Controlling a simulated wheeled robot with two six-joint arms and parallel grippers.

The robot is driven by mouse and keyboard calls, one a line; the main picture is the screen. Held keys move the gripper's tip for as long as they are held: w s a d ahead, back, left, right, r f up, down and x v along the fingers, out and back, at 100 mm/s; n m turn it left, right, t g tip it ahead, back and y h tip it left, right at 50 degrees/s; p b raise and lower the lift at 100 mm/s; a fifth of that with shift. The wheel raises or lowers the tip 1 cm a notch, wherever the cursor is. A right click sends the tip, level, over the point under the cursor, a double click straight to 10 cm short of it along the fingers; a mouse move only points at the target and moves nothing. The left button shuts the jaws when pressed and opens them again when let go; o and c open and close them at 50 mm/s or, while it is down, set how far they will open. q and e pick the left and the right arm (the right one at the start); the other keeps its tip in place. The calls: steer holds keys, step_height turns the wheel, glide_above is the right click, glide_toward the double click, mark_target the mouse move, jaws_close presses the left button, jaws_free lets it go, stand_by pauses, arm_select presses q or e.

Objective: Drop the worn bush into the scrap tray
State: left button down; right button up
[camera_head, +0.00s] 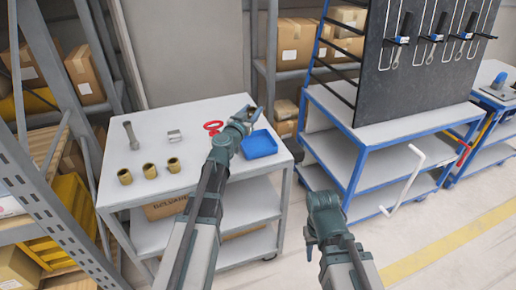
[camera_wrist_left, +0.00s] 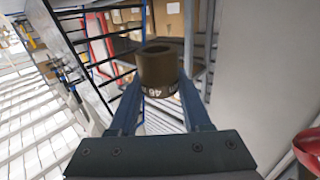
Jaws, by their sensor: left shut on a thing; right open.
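My left gripper (camera_wrist_left: 160,98) is shut on a dark brownish bush (camera_wrist_left: 160,72), a hollow cylinder with markings on its side that include "46". In the head view my left gripper (camera_head: 252,114) is over the right part of the table, and the held bush cannot be made out there. The blue scrap tray (camera_head: 261,146) is on the table's right side, just below the gripper in the picture. Its floor looks empty where visible. My right gripper (camera_head: 309,245) is open and empty, right of the table.
The white table (camera_head: 200,178) also holds a grey bolt-like part (camera_head: 131,135), a small metal bracket (camera_head: 175,136) and a red ring-shaped item (camera_head: 213,127). A blue-framed trolley (camera_head: 370,125) with a dark tool board stands to the right. Shelving with boxes (camera_head: 85,76) is at left.

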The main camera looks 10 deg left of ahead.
arm_select(q)
step_height(320, 180, down, 5)
steer(key=b, duration=0.4)
steer(key=shift+f+b, duration=0.2)
steer(key=shift+b, duration=0.2)
arm_select(e)
step_height(320, 180, down, 5)
steer(key=shift+f, duration=0.2)
arm_select(q)
steer(key=shift+c, duration=1.4)
jaws_free()
